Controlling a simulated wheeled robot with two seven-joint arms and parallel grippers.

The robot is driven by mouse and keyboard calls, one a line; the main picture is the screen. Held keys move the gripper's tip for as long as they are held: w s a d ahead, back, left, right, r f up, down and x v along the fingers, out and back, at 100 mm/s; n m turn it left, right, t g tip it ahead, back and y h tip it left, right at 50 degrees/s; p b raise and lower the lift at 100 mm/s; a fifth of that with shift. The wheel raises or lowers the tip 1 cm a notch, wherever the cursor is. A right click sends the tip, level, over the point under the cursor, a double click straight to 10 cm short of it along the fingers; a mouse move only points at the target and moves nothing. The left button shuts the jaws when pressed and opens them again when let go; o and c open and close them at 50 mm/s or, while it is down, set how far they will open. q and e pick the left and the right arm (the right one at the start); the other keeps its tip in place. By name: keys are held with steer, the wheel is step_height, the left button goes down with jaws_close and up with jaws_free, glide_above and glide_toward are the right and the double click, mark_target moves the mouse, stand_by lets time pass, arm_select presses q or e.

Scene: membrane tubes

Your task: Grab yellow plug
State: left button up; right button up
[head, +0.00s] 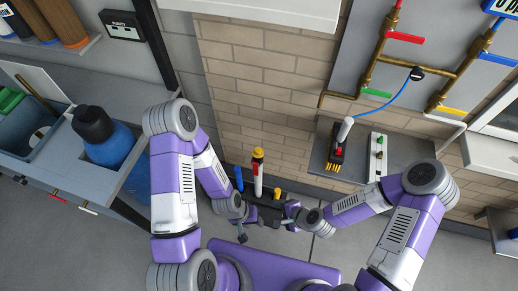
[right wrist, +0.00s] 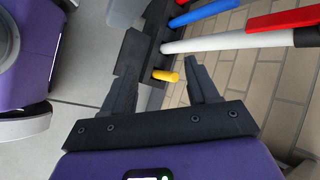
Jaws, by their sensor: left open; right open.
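The yellow plug (right wrist: 166,75) is a short rounded peg standing out from a black rack (right wrist: 147,60). In the right wrist view it lies between the open fingers of my right gripper (right wrist: 162,82), with gaps on both sides. In the head view the plug (head: 277,192) is small, on the black rack (head: 268,211). My right gripper (head: 288,212) is at the rack's right side, and my left gripper (head: 241,228) is open near its left end. Neither gripper holds anything.
A white tube with a red and yellow top (head: 258,172) and a blue tube (head: 239,178) stand in the rack close to the plug. A brick wall (head: 245,110) rises behind. A grey shelf (head: 400,157) with a black block (head: 335,152) is at right.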

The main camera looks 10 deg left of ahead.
steer(key=w+a+r+m+t+y, duration=0.2)
steer(key=w+a+r+m+t, duration=0.1)
steer(key=w+a+r+m, duration=0.25)
steer(key=m+t, duration=0.4)
steer(key=m, duration=0.7)
glide_toward(260, 153)
steer(key=shift+y, duration=0.4)
steer(key=x, duration=0.5)
steer(key=shift+a+f, duration=0.25)
steer(key=shift+f, duration=0.1)
steer(key=shift+w+a, duration=0.2)
steer(key=shift+w, duration=0.05)
steer(key=b+x, duration=0.1)
steer(key=x, duration=0.5)
steer(key=shift+w+a+r, duration=0.1)
steer(key=shift+w+a, duration=0.05)
steer(key=shift+w, duration=0.35)
jaws_close()
